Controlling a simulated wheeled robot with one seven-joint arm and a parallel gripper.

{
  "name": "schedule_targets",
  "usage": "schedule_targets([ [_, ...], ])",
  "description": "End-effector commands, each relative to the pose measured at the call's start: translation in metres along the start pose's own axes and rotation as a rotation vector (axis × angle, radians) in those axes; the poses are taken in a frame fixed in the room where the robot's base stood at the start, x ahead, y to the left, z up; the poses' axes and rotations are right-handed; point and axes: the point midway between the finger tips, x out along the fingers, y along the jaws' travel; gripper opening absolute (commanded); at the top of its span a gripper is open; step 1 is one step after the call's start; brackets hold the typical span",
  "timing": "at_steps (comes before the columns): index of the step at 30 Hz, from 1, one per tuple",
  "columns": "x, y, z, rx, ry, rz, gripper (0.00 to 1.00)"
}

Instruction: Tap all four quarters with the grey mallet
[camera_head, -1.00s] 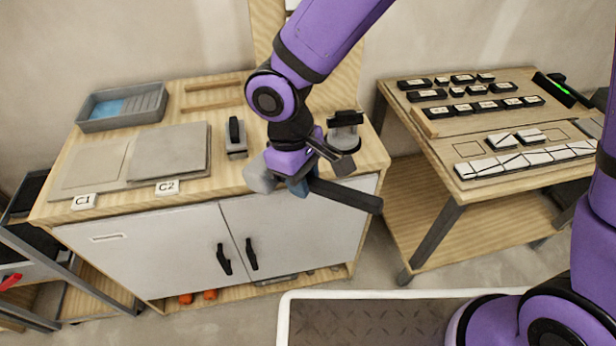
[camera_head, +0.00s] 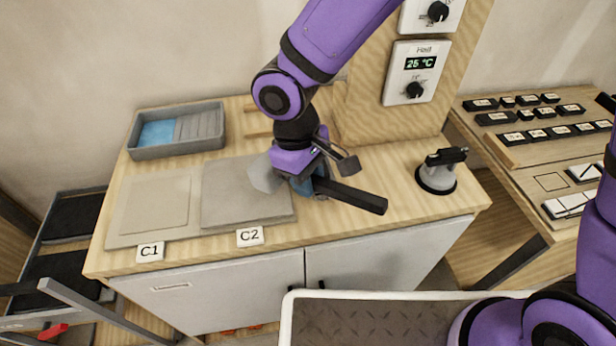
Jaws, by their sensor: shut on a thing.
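The grey mallet has a pale grey head (camera_head: 263,175) and a dark handle (camera_head: 352,197) that points right. My gripper (camera_head: 308,186) is shut on the mallet between head and handle. The mallet head overlaps the right back part of the grey tile (camera_head: 232,200) by the C2 label (camera_head: 250,237). I cannot tell whether the head touches the tile. To the left, by the C1 label (camera_head: 150,252), lies a flat grey slab (camera_head: 118,217) with a paler square on it.
A grey tray (camera_head: 177,150) with a blue part stands at the back left. A suction lifter (camera_head: 437,172) with a black handle stands on the right of the bench. A panel with a heat display (camera_head: 418,72) rises behind. A second table (camera_head: 520,160) holds labelled blocks.

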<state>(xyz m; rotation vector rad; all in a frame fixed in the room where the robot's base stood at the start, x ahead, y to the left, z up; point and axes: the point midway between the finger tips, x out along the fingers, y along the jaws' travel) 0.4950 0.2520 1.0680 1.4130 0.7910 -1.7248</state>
Motion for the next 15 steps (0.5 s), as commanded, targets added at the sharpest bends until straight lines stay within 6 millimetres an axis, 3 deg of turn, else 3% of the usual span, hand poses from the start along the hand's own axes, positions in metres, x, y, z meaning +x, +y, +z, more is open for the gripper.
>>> schedule_targets([
  [5, 0.008, 0.0, -0.002, 0.0, -0.001, -0.001, 0.0],
  [15, 0.046, 0.0, -0.009, -0.002, -0.002, -0.001, 0.0],
])
